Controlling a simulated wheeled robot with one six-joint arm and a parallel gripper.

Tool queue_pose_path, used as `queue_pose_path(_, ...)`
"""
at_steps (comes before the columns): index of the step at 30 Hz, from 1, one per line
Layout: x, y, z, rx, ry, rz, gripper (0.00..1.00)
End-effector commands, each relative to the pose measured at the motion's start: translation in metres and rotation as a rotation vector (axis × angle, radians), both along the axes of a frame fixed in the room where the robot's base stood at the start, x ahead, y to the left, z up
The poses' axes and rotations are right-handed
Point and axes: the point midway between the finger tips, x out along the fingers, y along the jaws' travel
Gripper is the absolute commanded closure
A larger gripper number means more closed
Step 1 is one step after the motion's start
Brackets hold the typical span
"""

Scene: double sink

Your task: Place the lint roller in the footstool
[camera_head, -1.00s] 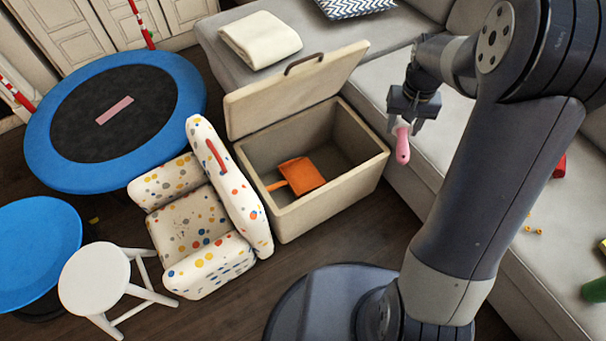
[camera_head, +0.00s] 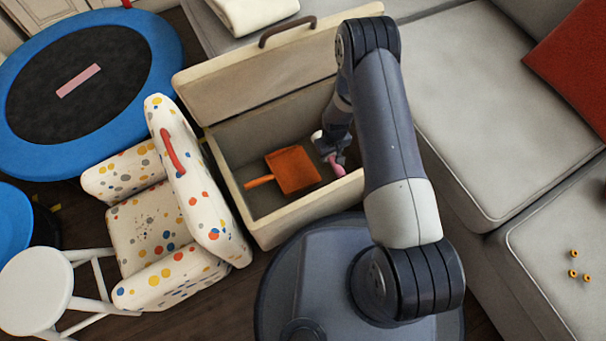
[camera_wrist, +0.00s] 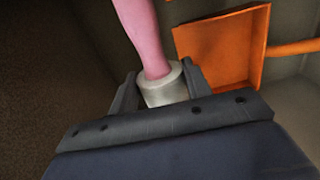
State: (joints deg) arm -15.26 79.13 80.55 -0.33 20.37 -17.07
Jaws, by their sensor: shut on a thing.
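The lint roller has a pink handle (camera_head: 336,165) and a white roll (camera_wrist: 164,84). My gripper (camera_head: 328,146) is shut on it, with one finger on each side of the white roll in the wrist view (camera_wrist: 155,86). The footstool (camera_head: 308,214) is a beige storage box with its lid open and leaning back. My gripper and the lint roller are at the right part of its opening, inside the rim as seen from the head. How far the roller is above the box floor I cannot tell.
An orange dustpan (camera_head: 293,171) lies on the footstool's floor; it also shows in the wrist view (camera_wrist: 222,48). A spotted armchair (camera_head: 160,225) stands left of the footstool, a grey sofa (camera_head: 480,110) to its right. The open lid (camera_head: 255,75) rises behind.

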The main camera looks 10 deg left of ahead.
Motion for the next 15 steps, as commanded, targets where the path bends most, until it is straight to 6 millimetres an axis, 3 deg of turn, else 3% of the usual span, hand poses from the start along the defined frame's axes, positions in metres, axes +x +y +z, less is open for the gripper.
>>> queue_pose_path(10, -0.007, 0.003, -0.064, 0.001, -0.001, 0.024, 0.75)
queue_pose_path(15, -0.006, 0.003, -0.082, 0.0, -0.002, 0.023, 0.75)
